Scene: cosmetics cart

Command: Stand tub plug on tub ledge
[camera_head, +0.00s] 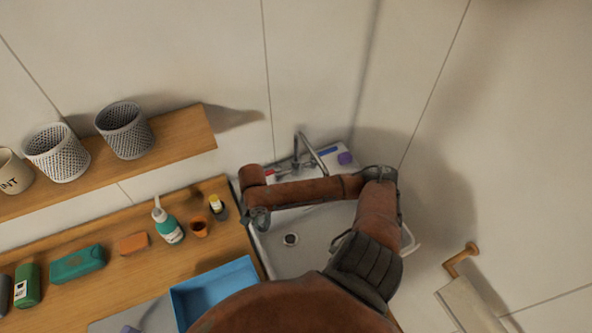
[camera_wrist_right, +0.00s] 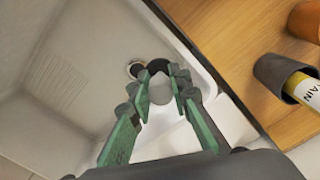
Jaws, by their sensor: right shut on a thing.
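My right gripper (camera_head: 257,216) reaches over the left rim of the white tub (camera_head: 318,228). In the wrist view the right gripper (camera_wrist_right: 168,88) has its green fingers closed on the tub plug (camera_wrist_right: 160,92), a small grey round piece. A dark round part shows just beyond the fingertips. The plug is hidden in the head view. The pale tub ledge (camera_wrist_right: 230,118) runs beside and below the gripper in the wrist view. The drain (camera_head: 291,239) lies in the tub floor; it also shows beside the fingertips (camera_wrist_right: 133,68). My left gripper is out of view.
A tap (camera_head: 312,152) and a purple item (camera_head: 345,158) stand at the tub's back.

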